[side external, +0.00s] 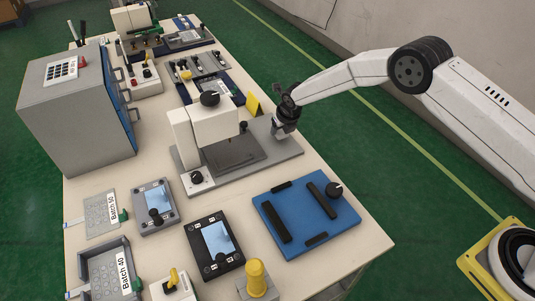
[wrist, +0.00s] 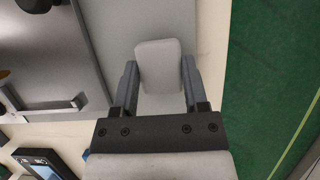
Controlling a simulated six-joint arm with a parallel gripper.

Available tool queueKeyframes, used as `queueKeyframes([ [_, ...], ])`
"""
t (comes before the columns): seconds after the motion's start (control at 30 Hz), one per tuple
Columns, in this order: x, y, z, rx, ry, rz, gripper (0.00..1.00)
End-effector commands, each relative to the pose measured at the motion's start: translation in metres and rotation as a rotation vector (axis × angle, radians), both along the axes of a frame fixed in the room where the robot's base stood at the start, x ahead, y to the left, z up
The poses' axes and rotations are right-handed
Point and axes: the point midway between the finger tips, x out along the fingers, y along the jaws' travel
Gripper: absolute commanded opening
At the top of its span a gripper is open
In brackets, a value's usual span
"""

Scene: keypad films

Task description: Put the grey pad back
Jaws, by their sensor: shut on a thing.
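The grey pad (wrist: 159,62) is a light grey block with rounded corners, held between the two fingers of my gripper (wrist: 158,88) in the wrist view. In the side view my gripper (side external: 283,132) is over the right end of the grey base plate (side external: 285,152) of a white press (side external: 212,128). The pad is mostly hidden by the fingers there. I cannot tell whether it touches the plate or is a little above it.
The press column and head stand left of my gripper. A yellow piece (side external: 252,104) stands just behind. A blue plate with black bars (side external: 290,238), a black-framed screen device (side external: 215,246) and a grey cabinet (side external: 70,130) are also on the table (side external: 345,205). The table's right edge is close.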

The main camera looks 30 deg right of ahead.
Motion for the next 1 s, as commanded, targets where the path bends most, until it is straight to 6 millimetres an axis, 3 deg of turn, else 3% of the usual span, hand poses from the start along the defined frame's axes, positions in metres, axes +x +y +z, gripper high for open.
queueKeyframes([
  [0.13, 0.0, 0.0, -0.012, 0.0, -0.002, 0.0, 0.1],
  [0.6, 0.0, 0.0, -0.017, 0.0, -0.002, 0.0, 0.1],
  [0.63, 0.0, 0.0, -0.017, 0.0, -0.002, 0.0, 0.63],
  [0.7, 0.0, 0.0, -0.017, 0.0, -0.002, 0.0, 0.85],
  [0.73, 0.0, 0.0, -0.017, 0.0, -0.002, 0.0, 0.92],
  [1.0, 0.0, 0.0, -0.017, 0.0, -0.002, 0.0, 0.92],
])
